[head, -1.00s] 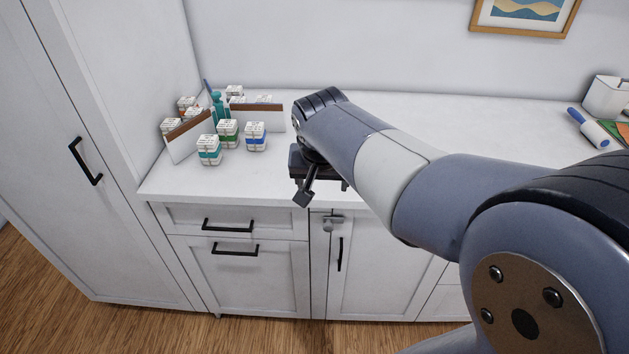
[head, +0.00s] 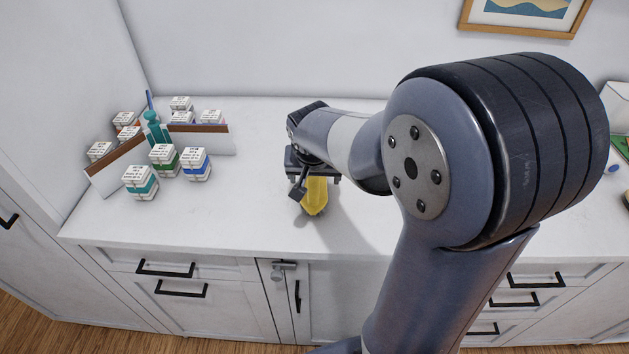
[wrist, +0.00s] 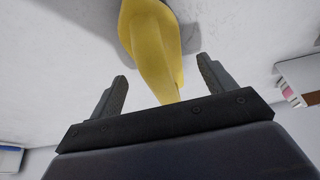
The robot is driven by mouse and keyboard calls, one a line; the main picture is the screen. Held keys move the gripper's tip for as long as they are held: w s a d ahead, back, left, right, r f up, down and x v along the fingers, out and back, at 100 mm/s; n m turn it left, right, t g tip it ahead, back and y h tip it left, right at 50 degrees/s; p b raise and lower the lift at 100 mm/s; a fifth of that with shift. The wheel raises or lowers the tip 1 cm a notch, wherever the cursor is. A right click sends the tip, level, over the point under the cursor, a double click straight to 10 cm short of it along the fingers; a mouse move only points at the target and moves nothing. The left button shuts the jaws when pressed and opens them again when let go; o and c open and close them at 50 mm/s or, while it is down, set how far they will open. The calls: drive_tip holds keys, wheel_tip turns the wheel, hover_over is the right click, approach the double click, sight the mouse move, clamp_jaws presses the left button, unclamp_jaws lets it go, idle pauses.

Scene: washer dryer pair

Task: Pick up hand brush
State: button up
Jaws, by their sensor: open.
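A yellow, elongated object (head: 315,196), which looks like the hand brush, lies on the white counter below my gripper in the head view; its bristles do not show. In the wrist view the yellow hand brush (wrist: 153,40) runs from the top edge down, and its narrower end reaches between my two fingers. My gripper (wrist: 162,76) is open, with one finger on each side of that end and a visible gap on both sides. In the head view my wrist hides the far part of the brush and the fingertips.
Small labelled boxes (head: 141,182), a teal bottle (head: 154,130) and a brown-edged divider (head: 205,138) stand on the counter (head: 230,220) to the left. Cupboards with black handles (head: 165,268) are below. The wall (head: 270,45) is behind.

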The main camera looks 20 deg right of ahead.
drive_tip(key=shift+x, duration=1.2)
drive_tip(key=shift+c, duration=0.2)
drive_tip(key=c, duration=1.2)
wheel_tip(320, 180, up, 10)
drive_tip(key=shift+r, duration=0.1)
drive_tip(key=o, duration=0.6)
drive_tip(key=shift+c, duration=0.2)
drive_tip(key=c, duration=0.3)
